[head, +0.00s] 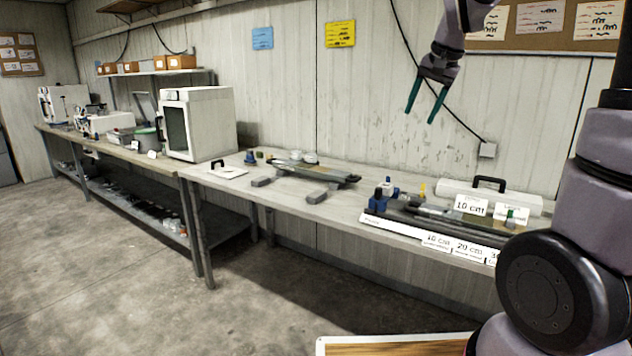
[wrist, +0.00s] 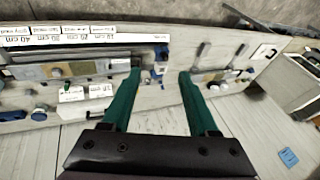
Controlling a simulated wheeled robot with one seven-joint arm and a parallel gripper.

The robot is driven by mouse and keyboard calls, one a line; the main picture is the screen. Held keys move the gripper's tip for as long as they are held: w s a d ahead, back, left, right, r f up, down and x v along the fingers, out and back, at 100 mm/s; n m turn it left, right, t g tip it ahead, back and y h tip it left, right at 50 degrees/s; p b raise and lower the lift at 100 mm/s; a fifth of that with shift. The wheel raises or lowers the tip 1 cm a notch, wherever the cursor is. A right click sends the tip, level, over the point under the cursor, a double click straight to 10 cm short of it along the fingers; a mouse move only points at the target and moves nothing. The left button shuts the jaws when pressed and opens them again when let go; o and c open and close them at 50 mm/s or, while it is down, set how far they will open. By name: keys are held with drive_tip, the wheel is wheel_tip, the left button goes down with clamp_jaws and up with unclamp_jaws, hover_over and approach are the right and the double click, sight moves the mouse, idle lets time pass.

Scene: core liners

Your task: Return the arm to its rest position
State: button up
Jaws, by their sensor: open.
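My gripper (head: 426,100) hangs in the air at the upper right of the head view, well above the bench and in front of the wall. Its two teal fingers are apart with nothing between them. In the wrist view my gripper (wrist: 158,85) shows the same two spread fingers over the bench, touching nothing. The upper part of my arm (head: 465,15) runs out of the top of the head view.
The long bench (head: 330,209) carries a labelled rack (head: 430,234), a white case (head: 490,194) with a black handle, a tool-like long object (head: 310,172) and small grey blocks (head: 317,197). A white oven-like box (head: 205,122) stands further left. The floor (head: 110,270) in front is clear.

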drive_tip(key=s+a+r+n+t, duration=0.1)
drive_tip(key=s+n+t, duration=0.1)
drive_tip(key=s, duration=2)
drive_tip(key=shift+s, duration=0.35)
